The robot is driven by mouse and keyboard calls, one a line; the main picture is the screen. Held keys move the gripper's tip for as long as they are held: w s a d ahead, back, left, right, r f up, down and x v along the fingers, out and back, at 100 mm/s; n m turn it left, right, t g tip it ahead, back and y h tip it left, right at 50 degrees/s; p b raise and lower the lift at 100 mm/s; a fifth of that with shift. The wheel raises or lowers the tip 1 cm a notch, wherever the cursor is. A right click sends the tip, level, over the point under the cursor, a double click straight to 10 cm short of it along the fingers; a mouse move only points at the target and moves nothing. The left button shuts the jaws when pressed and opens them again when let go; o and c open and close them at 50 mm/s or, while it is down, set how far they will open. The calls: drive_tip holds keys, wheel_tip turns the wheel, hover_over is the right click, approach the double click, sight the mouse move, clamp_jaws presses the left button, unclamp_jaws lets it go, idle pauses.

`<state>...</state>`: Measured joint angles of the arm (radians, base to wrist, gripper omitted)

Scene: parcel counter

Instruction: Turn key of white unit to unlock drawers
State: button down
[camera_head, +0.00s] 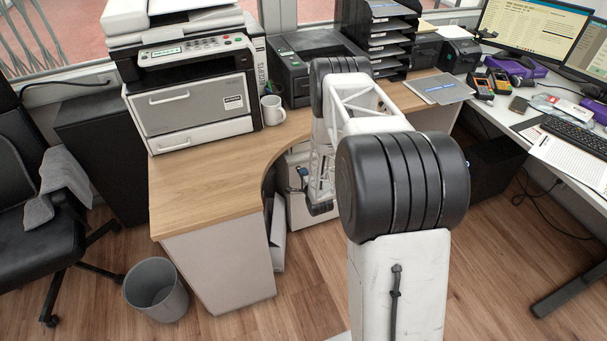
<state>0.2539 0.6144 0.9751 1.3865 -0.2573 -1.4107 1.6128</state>
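A white unit (303,217) stands under the curved wooden desk, in the middle of the camera_head view. My arm hangs in front of it and covers much of its right side. No key can be made out on it; the front is small and partly hidden. My gripper (293,189) appears as a small dark shape at the end of the arm, low in front of the white unit. It is too small to tell whether its fingers are open or shut, or whether it touches the unit.
The wooden desk (205,190) overhangs the unit, with its side panel to the left. A printer (195,103), a mug (272,110) and black trays (388,35) stand on top. A grey bin (157,290) and a chair (45,215) are at left. Floor in front is clear.

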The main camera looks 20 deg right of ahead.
drive_tip(key=c, duration=1.3)
unclamp_jaws()
drive_tip(key=shift+s, duration=3.9)
